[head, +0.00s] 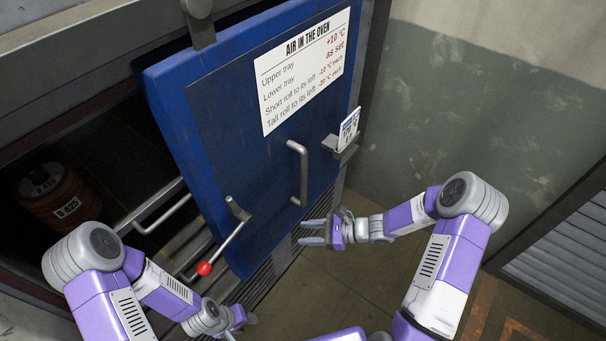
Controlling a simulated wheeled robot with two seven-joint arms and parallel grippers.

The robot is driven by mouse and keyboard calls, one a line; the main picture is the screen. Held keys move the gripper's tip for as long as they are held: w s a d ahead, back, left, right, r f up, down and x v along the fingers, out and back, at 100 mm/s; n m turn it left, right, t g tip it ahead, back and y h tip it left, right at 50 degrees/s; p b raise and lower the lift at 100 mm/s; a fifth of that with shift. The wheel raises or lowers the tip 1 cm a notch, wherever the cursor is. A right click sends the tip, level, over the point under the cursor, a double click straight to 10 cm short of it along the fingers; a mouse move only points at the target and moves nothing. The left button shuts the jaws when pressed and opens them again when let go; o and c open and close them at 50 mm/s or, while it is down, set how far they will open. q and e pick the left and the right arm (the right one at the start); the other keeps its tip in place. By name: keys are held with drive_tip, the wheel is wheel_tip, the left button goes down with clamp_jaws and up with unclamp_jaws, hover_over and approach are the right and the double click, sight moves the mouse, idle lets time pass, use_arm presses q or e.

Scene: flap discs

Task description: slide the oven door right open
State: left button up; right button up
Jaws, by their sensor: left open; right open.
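The blue oven door (225,130) stands across the middle of the head view. It hangs from a grey bracket (199,30), and the dark oven opening (110,150) shows to its left. A grey vertical bar handle (299,172) is on the door's right part. A lever with a red knob (205,268) sits at its lower left. My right gripper (303,232) is open and empty, just below the handle and apart from it. My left gripper (243,321) is open at the bottom of the view, below the lever; its fingers are partly hidden.
A labelled roll (55,192) is inside the oven, with a tray handle (163,214) nearby. A green-grey wall (480,110) and open floor (385,275) lie to the right.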

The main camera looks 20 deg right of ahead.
sight(304, 182)
drive_tip(key=w+d+r+m+t, duration=0.4)
drive_tip(key=w+d+r+t, duration=0.25)
drive_tip(key=r, duration=0.25)
drive_tip(key=x, duration=0.7)
drive_tip(key=shift+w+d+p, duration=0.1)
drive_tip(key=shift+w+p, duration=0.25)
clamp_jaws()
